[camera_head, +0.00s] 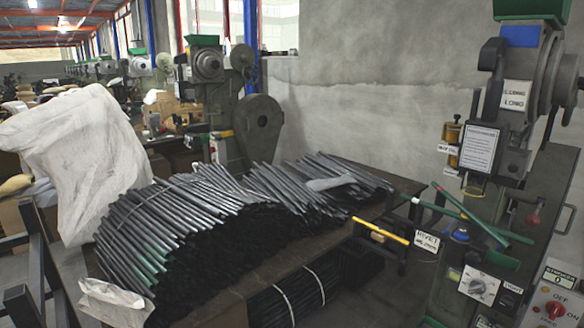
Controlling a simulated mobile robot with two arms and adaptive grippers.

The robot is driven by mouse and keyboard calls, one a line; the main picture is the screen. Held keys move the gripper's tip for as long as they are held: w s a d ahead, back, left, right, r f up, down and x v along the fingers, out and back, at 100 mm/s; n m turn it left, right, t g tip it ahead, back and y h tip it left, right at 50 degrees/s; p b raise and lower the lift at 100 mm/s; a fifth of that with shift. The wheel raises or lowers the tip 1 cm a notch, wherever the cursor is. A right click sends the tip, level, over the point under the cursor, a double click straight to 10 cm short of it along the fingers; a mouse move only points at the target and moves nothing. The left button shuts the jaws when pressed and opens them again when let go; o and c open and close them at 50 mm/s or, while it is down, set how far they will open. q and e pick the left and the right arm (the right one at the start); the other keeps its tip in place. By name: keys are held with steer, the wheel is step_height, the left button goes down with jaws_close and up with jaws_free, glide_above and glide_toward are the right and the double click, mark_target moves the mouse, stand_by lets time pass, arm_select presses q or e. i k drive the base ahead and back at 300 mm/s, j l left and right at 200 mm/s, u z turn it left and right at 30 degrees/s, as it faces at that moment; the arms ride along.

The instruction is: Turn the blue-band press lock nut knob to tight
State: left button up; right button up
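The press with a blue band (520,36) near its top stands at the right. Low on its front is a round grey knob (478,287) on a white dial plate. A small label beside it (511,289) seems to read "TIGHT", but the text is too small to be sure. I cannot tell where the knob's pointer stands. I cannot be sure that this knob is the lock nut knob. Neither of my grippers is in view.
A red OFF/ON switch (556,310) sits beside the dial, under a small strokes counter (558,278). Green and red rods (470,215) and a yellow bar (381,231) stick out in front of the press. A table (225,306) piled with dark rods (190,225) stands left.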

mark_target(506, 301)
steer(key=z, duration=1.25)
